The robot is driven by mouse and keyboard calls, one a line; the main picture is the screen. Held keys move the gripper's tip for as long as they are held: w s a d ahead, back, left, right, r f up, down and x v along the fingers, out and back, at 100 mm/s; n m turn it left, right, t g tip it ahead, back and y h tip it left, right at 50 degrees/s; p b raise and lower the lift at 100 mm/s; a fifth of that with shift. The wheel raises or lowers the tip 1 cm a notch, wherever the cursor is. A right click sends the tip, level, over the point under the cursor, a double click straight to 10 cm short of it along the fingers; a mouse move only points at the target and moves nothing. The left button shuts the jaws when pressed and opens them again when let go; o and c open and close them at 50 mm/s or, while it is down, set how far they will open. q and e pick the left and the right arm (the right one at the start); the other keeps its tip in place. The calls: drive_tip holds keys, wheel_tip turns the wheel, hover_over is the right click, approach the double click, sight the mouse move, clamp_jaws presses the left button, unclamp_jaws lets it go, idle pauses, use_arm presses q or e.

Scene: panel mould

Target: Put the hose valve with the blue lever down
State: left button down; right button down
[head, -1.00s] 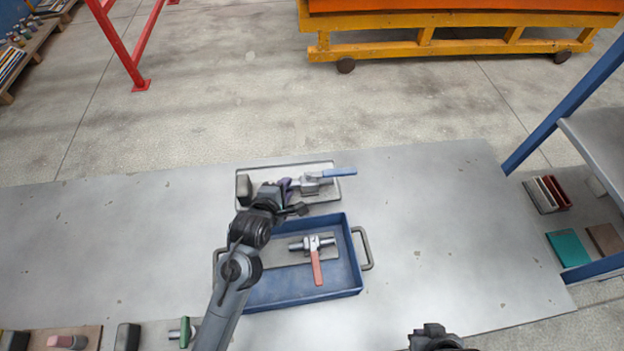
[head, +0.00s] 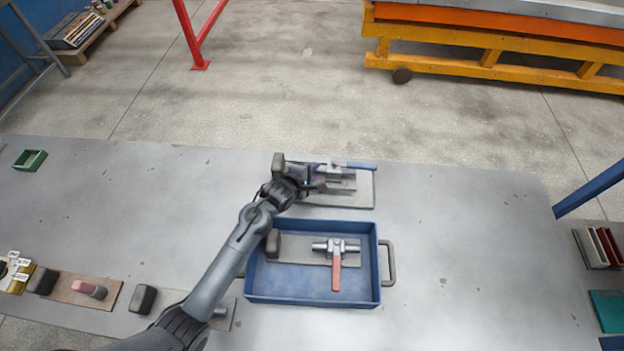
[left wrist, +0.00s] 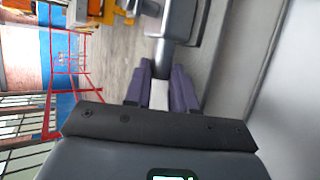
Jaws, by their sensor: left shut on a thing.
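The hose valve (head: 334,172) with the blue lever (head: 361,165) is grey metal, at the back of the table in the head view. My left gripper (head: 314,178) is shut on it from the left. The valve is over a flat grey plate (head: 350,199), with the lever pointing right; I cannot tell whether it touches the plate. In the left wrist view the purple fingers (left wrist: 161,92) close on a pale part, and the grey valve body (left wrist: 176,18) shows beyond them. My right gripper is not in view.
A blue tray (head: 310,298) in front of the plate holds a red-levered valve (head: 336,262) and a dark block (head: 273,243). Another dark block (head: 278,164) stands at the plate's left. More parts lie front left. The table (head: 470,250) is clear to the right.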

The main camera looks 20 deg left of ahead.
use_arm(q)
drive_tip(key=shift+f+b, duration=0.4)
drive_tip(key=shift+f, duration=1.5)
drive_tip(key=shift+f, duration=0.15)
drive_tip(key=c, duration=0.9)
unclamp_jaws()
drive_tip(key=shift+f, duration=0.1)
drive_tip(key=shift+c, duration=0.2)
drive_tip(key=shift+f, duration=0.1)
